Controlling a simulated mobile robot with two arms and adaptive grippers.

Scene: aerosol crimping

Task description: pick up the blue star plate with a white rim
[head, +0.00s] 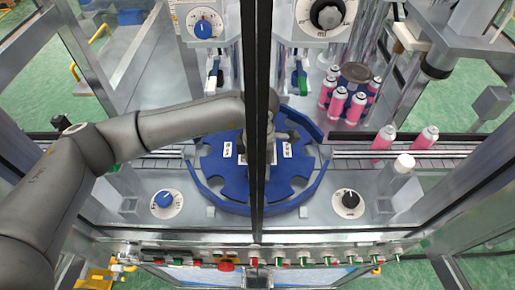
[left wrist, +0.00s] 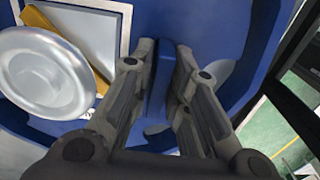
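The blue star plate (head: 222,172) lies flat in the middle of the machine, with notches around its edge. I cannot make out a white rim on it. My left gripper (head: 270,137) is over its centre, partly hidden by a dark upright frame bar. In the left wrist view, the fingers of my left gripper (left wrist: 162,75) stand on both sides of an upright blue ridge (left wrist: 160,95) and appear to touch it. The ridge seems to be part of the plate. My right gripper is not in view.
A blue curved guide (head: 318,185) surrounds the plate. Pink cans (head: 338,103) stand behind right, others (head: 424,138) on the conveyor. The dark frame bar (head: 262,60) crosses in front. A silver round part (left wrist: 40,72) is beside my left gripper. Control knobs (head: 348,201) line the front.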

